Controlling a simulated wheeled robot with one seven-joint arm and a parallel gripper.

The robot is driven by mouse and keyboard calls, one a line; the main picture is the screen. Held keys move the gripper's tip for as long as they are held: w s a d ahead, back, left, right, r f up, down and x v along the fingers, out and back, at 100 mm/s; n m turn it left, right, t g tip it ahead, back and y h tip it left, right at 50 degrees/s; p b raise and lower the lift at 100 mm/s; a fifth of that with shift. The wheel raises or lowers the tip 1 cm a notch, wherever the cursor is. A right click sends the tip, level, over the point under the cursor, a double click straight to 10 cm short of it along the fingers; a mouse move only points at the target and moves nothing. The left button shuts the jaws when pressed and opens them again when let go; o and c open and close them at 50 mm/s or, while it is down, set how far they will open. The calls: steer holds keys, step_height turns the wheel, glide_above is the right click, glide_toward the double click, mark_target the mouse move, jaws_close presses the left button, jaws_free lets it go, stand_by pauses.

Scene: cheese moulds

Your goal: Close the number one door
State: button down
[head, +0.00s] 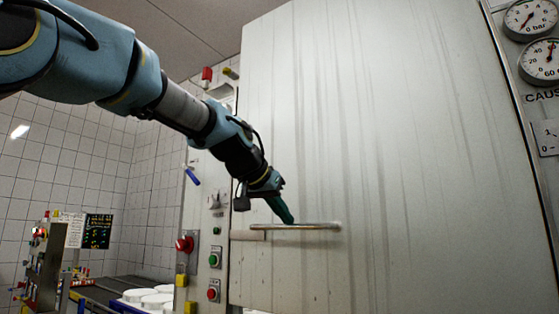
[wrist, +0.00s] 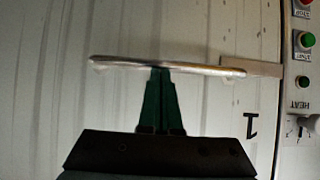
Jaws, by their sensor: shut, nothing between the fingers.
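The number one door (head: 400,170) is a large pale, streaked metal panel that fills much of the head view. A figure "1" (wrist: 250,125) shows in the wrist view on the pale surface to the right of my gripper. A horizontal metal bar handle (head: 318,226) is on the door, and it also crosses the wrist view (wrist: 200,69). My gripper (head: 291,220) has green fingers, shut and empty. Their tips are at the handle in both views; I cannot tell whether they touch it. How far the door stands open is unclear.
Left of the door is a control panel with a red knob (head: 185,244), a green button (head: 214,259) and a red button (head: 212,294). White round moulds (head: 150,297) stand at the lower left. Gauges (head: 541,62) are at the right. Tiled walls lie behind.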

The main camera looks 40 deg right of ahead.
step_height(320, 180, down, 31)
steer(key=b, duration=2.3)
steer(key=shift+b, duration=0.4)
steer(key=shift+d, duration=0.1)
